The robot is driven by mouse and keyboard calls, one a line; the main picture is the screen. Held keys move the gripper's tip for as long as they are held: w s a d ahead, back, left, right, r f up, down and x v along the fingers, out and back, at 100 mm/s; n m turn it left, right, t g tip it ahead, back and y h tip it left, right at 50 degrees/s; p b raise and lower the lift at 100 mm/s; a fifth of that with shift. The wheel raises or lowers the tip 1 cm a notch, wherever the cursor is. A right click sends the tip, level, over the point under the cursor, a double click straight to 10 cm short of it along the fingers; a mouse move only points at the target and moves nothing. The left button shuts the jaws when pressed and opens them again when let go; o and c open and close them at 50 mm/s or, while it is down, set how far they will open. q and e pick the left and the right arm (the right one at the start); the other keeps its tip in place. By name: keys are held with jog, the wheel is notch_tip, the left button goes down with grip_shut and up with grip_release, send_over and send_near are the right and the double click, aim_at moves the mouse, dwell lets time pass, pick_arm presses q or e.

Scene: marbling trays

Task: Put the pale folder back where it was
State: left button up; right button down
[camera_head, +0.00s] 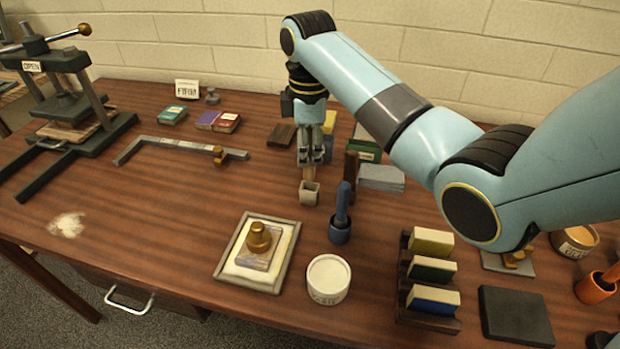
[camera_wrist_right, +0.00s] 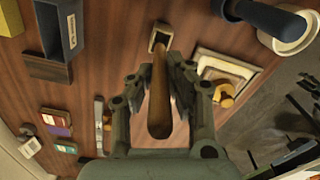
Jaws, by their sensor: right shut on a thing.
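My right gripper (camera_head: 310,161) points down and is shut on a slim tan-brown stick-like tool (camera_head: 308,174), which looks like the folder, though it is more tan than pale. In the wrist view the tool (camera_wrist_right: 160,100) stands between the fingers of my right gripper (camera_wrist_right: 160,75), its rounded end towards the camera. A small grey square holder (camera_head: 309,194) stands directly below, and its mouth also shows in the wrist view (camera_wrist_right: 152,37). The tool's lower end meets the holder's mouth; I cannot tell how far inside it is. My left gripper is not in view.
A blue cup (camera_head: 340,236) with a blue-handled tool stands close to the holder's right. A framed tray (camera_head: 226,262) with a brass-knobbed stamp and a white tub (camera_head: 328,279) are in front. A metal angle bar (camera_head: 150,141) lies left. Bare wood lies left of the holder.

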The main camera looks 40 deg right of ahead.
aim_at(309, 181)
jog(key=shift+s+f, duration=0.1)
jog(key=shift+f, duration=0.85)
notch_tip(309, 181, down, 3)
jog(key=shift+f, duration=0.15)
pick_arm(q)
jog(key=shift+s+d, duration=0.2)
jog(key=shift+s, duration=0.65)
pick_arm(e)
jog(key=shift+f, duration=0.1)
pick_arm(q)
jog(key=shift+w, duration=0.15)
pick_arm(e)
jog(key=shift+f, duration=0.1)
jog(key=c, duration=1.3)
grip_release()
jog(key=shift+o, duration=0.2)
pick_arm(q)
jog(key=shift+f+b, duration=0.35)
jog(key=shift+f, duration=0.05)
pick_arm(e)
notch_tip(309, 181, up, 12)
jog(key=shift+r, duration=0.15)
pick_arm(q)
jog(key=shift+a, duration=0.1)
